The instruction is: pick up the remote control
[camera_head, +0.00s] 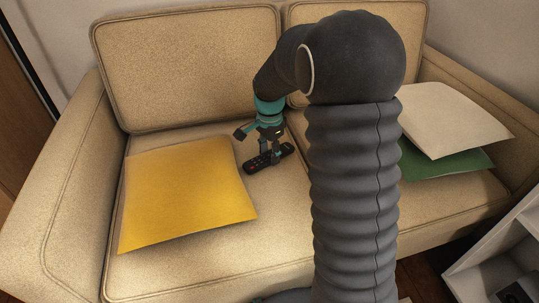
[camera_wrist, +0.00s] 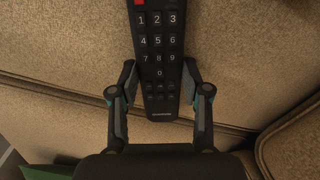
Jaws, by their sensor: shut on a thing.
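The remote control (camera_head: 269,159) is black with numbered buttons and is at the middle of the sofa seat in the head view. In the wrist view the remote control (camera_wrist: 160,50) points up and out past the top edge, with a red button at the top left. My gripper (camera_head: 268,150) comes down on it from above. In the wrist view my gripper (camera_wrist: 160,80) has one finger on each long side of the remote's lower part and is shut on it. I cannot tell whether the remote touches the seat.
A white shelf unit (camera_head: 500,258) stands at the lower right. The seat just around the remote is clear.

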